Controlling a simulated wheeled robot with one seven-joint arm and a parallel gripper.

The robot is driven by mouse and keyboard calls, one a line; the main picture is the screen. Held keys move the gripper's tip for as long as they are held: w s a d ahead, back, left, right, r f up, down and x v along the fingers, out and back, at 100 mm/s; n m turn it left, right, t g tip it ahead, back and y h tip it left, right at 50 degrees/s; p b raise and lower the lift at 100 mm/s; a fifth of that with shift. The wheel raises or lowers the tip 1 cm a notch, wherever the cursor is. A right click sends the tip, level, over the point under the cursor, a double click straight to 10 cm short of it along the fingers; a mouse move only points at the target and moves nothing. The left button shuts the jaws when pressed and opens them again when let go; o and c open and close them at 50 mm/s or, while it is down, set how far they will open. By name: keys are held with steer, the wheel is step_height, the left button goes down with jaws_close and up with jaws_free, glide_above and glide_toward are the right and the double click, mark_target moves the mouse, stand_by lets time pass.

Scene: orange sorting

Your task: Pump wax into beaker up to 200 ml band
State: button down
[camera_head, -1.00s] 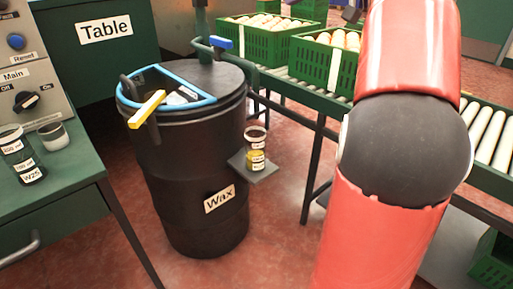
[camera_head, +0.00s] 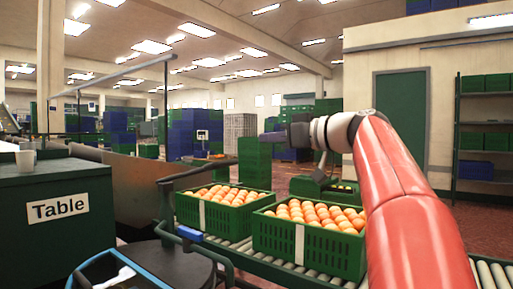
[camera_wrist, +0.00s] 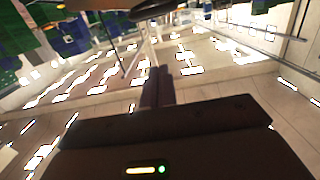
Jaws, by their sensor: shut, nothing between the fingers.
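The black wax drum shows only its lid (camera_head: 165,268) at the lower left of the head view. A blue tap handle (camera_head: 190,234) sits on the pipe behind the lid. The beaker and its shelf are out of view. My gripper (camera_head: 268,138) is raised in the middle of the head view, well above the crates and away from the drum. Its fingers show shut and empty in the wrist view (camera_wrist: 158,84), against a tilted view of ceiling lights.
Two green crates of oranges, the left crate (camera_head: 190,212) and right crate (camera_head: 335,258), stand on the roller conveyor (camera_head: 290,283). The green table (camera_head: 55,185) bears a white cup (camera_head: 25,159) at left. Shelving (camera_head: 487,140) stands at far right.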

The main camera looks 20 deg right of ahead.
steer(key=shift+r, duration=0.1)
steer(key=w+a+f+p, duration=0.1)
steer(key=w+a+f, duration=0.3)
steer(key=w+a, duration=0.2)
steer(key=w, duration=0.2)
steer(key=shift+w+a+f, duration=0.15)
steer(key=shift+w+f, duration=0.15)
steer(key=shift+f, duration=0.1)
stand_by(0.5)
